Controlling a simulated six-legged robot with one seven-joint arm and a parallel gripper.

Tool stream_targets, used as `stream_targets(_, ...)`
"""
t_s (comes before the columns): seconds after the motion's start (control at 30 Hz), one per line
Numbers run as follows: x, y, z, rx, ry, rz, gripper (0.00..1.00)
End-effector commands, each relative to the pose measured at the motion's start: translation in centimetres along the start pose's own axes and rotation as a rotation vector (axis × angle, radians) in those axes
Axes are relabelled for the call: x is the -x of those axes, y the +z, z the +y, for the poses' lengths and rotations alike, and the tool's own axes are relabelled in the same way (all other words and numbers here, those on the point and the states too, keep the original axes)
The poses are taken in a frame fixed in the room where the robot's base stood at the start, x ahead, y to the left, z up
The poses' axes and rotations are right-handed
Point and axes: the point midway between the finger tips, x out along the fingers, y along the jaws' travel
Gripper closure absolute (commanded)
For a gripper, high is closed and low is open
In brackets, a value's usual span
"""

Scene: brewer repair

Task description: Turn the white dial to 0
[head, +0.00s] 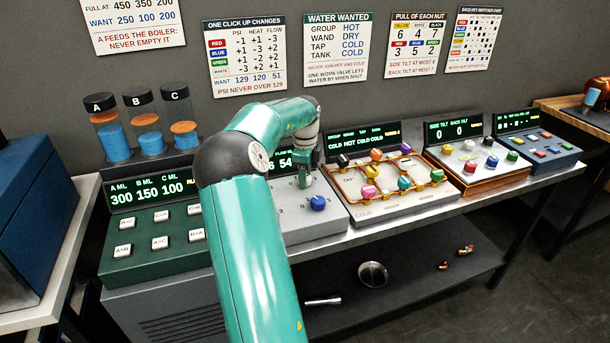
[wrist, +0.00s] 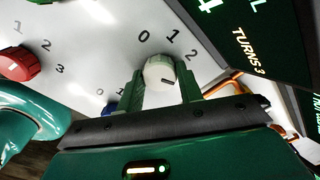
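The white dial (wrist: 160,72) shows in the wrist view on a pale panel, with 0, 1 and 2 printed around its far side. A short dark mark shows on its near right part, away from the 0. The two green fingers of my gripper (wrist: 161,88) stand on either side of the dial, very close to it. I cannot tell whether they press on it. In the head view my gripper (head: 305,181) is low over the grey panel (head: 290,225), and the white dial is hidden there.
A red dial (wrist: 18,65) is at the left in the wrist view. A dark display (wrist: 245,40) reads TURNS 3. A valve panel (head: 385,205) with coloured knobs stands close on the right, a green button panel (head: 160,225) on the left.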

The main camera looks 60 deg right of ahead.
Motion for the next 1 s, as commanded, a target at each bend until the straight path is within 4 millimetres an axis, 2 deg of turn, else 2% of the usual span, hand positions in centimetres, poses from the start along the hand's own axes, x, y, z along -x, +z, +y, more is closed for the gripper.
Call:
stream_targets(0.03, 0.01, -0.01, 0.0, 0.0, 0.0, 0.0, 0.74)
stream_targets(0.1, 0.01, -0.01, 0.0, 0.0, 0.0, 0.0, 0.87)
stream_targets(0.57, 0.02, -0.07, -0.02, 0.08, 0.0, 0.0, 0.87)
stream_targets(1.0, 0.03, -0.11, -0.04, 0.43, 0.001, -0.001, 0.87)
